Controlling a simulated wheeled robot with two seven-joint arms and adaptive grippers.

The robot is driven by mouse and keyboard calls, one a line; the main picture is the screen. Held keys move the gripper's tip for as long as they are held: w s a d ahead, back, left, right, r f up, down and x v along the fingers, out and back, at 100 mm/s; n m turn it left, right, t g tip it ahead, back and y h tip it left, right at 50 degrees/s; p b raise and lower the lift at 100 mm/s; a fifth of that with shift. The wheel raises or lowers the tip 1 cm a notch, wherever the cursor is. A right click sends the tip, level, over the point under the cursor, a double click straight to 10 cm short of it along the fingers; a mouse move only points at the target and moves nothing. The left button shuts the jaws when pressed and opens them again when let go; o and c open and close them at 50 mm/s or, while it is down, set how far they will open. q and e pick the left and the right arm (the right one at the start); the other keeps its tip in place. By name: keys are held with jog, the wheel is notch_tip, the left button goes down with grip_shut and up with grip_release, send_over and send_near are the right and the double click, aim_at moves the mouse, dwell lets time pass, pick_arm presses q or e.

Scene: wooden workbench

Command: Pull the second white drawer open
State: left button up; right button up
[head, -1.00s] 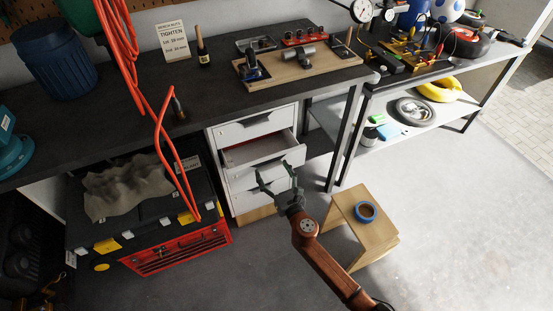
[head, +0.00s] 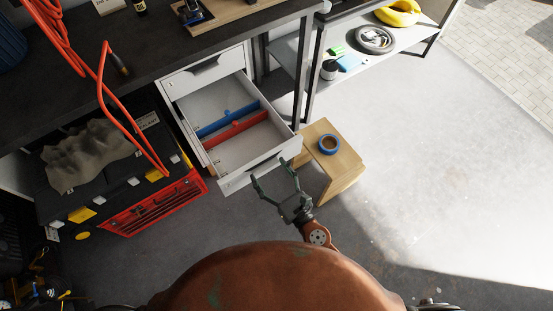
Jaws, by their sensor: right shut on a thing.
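The second white drawer (head: 240,153) is pulled well out from the white drawer cabinet, below the shut top drawer (head: 205,70). I see into it: a blue divider (head: 222,121) and a red divider (head: 236,130) cross its inside. My right gripper (head: 270,174) is at the drawer's front panel (head: 238,181), shut on its front handle. The fingers partly cover the handle, so the exact contact is hidden. My left gripper is not in view.
A wooden stool (head: 343,165) with a blue tape roll (head: 329,144) stands close to the right of the open drawer. A red and black toolbox (head: 150,208) with a grey cloth stands to the left. Floor at right is clear.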

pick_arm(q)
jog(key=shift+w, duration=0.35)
pick_arm(e)
jog(key=shift+s+d, duration=0.25)
jog(key=shift+s, duration=0.15)
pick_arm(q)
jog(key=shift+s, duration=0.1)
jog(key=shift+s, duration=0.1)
pick_arm(e)
jog(key=o, duration=1.7)
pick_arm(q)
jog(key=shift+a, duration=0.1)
pick_arm(e)
jog(key=shift+s, duration=0.1)
jog(key=v, duration=1.2)
jog(key=shift+f, duration=0.1)
